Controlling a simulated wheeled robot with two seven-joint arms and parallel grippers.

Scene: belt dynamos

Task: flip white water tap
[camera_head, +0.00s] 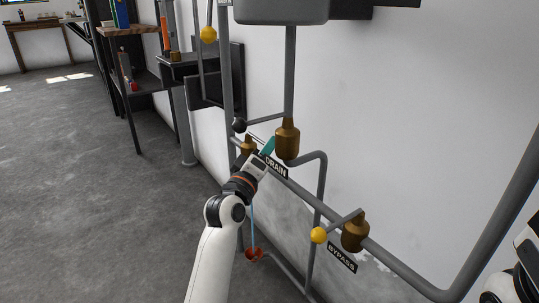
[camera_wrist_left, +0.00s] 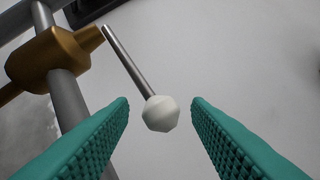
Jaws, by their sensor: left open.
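The white tap shows in the left wrist view as a white faceted knob (camera_wrist_left: 161,114) on the end of a thin metal lever (camera_wrist_left: 128,60). The lever slants up and left to a brass valve body (camera_wrist_left: 48,60) on a grey pipe. My left gripper (camera_wrist_left: 161,101) has its teal fingers open, with the knob between and slightly beyond their tips. I see no contact with either finger. In the head view my left gripper (camera_head: 268,146) is at the pipes by the DRAIN label (camera_head: 277,168), and the white knob cannot be made out there. My right gripper is out of view.
Other taps are close by: a black knob (camera_head: 239,125) with a brass valve (camera_head: 287,140), and a yellow knob (camera_head: 319,235) above the BYPASS label (camera_head: 342,258). A yellow ball (camera_head: 208,35) is higher up. Grey pipes run along the wall. Open floor lies left; shelves (camera_head: 130,32) stand behind.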

